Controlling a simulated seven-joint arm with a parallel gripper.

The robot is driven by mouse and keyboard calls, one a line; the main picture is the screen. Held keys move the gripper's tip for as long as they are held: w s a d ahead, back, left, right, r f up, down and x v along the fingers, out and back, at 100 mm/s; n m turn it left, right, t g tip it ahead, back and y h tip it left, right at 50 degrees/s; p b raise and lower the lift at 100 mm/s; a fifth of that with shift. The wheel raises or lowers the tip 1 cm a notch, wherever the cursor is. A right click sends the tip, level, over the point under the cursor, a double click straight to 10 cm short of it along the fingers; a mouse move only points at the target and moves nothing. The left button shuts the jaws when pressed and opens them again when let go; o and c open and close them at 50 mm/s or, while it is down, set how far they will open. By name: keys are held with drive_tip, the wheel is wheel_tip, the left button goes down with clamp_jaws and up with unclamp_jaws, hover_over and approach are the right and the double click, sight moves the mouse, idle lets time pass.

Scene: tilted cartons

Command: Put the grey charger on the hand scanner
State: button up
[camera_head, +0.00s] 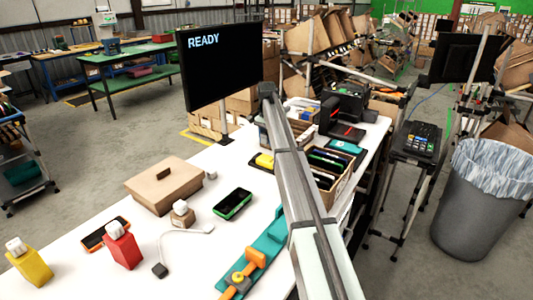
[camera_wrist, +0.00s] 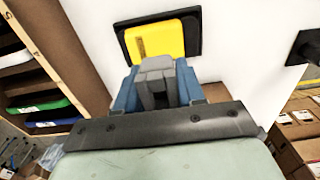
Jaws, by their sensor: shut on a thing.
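In the wrist view my gripper (camera_wrist: 154,88) is shut on a small grey block, which I take to be the grey charger (camera_wrist: 155,68), between its blue fingers. A flat yellow device with a black surround, seemingly the hand scanner (camera_wrist: 170,38), lies on the white table just beyond the fingertips. In the wrist view the charger's end overlaps its near edge, but I cannot tell whether they touch. The yellow device (camera_head: 265,160) also shows in the head view, partly hidden beside my arm. My gripper and the held block cannot be made out there.
A carton of phone-like items (camera_head: 330,165) stands right of the yellow device; its wall (camera_wrist: 70,50) fills the wrist view's left. The monitor (camera_head: 220,65) stands behind. A lidded brown box (camera_head: 164,186), a green-edged black device (camera_head: 232,203) and bottles occupy the left table.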

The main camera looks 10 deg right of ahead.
sight(267, 158)
drive_tip(key=shift+f, duration=3.05)
drive_tip(key=shift+f, duration=0.1)
drive_tip(key=o, duration=1.1)
drive_tip(key=shift+c, duration=0.2)
wheel_tip(267, 158, up, 12)
drive_tip(key=shift+r, duration=0.1)
